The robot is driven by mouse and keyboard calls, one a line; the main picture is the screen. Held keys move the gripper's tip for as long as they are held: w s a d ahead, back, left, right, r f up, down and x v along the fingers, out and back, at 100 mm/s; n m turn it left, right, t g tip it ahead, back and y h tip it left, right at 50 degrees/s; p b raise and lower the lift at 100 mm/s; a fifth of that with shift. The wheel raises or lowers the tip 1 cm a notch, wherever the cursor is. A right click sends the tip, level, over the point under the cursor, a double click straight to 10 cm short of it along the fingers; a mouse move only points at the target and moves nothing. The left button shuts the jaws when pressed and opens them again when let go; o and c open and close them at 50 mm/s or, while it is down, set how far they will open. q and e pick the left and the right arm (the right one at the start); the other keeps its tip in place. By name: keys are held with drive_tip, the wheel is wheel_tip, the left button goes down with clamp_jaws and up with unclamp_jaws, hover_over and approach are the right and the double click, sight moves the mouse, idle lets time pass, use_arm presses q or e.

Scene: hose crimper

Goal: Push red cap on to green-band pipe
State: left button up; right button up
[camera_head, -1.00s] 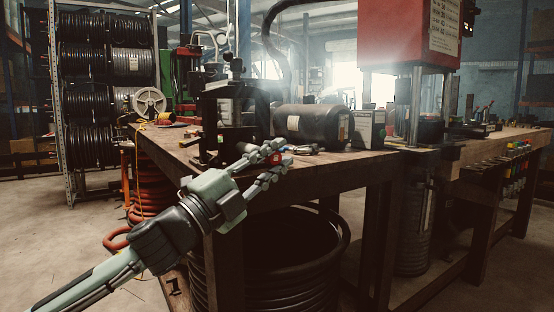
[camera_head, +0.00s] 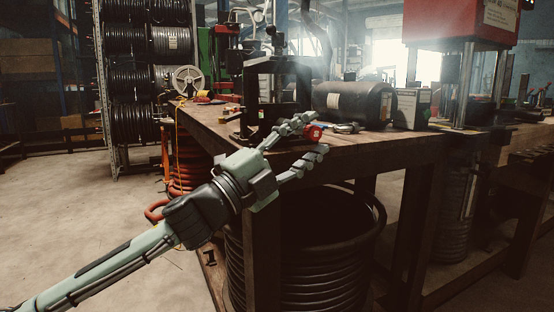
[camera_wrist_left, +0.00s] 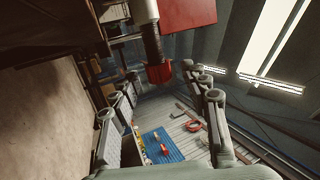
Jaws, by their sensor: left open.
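My left gripper (camera_head: 320,137) reaches in from the left at the near corner of the workbench (camera_head: 350,152), its fingers spread apart. A red cap (camera_head: 314,133) shows between the fingertips. In the left wrist view, the red cap (camera_wrist_left: 159,73) sits at the end of a dark ribbed pipe (camera_wrist_left: 151,42), ahead of the fingertips. The open fingers (camera_wrist_left: 165,95) stand on either side, and I cannot tell whether they touch the cap. No green band can be made out on any pipe. My right gripper is out of view.
A black clamp stand (camera_head: 262,90) and a dark cylinder (camera_head: 352,103) stand on the bench behind the gripper. A red press (camera_head: 462,22) stands at right. Coiled black hose (camera_head: 300,260) lies below the bench. The floor at left is clear.

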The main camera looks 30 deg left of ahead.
use_arm(q)
drive_tip(key=v, duration=1)
drive_tip(key=shift+s, duration=0.25)
drive_tip(key=shift+f, duration=0.15)
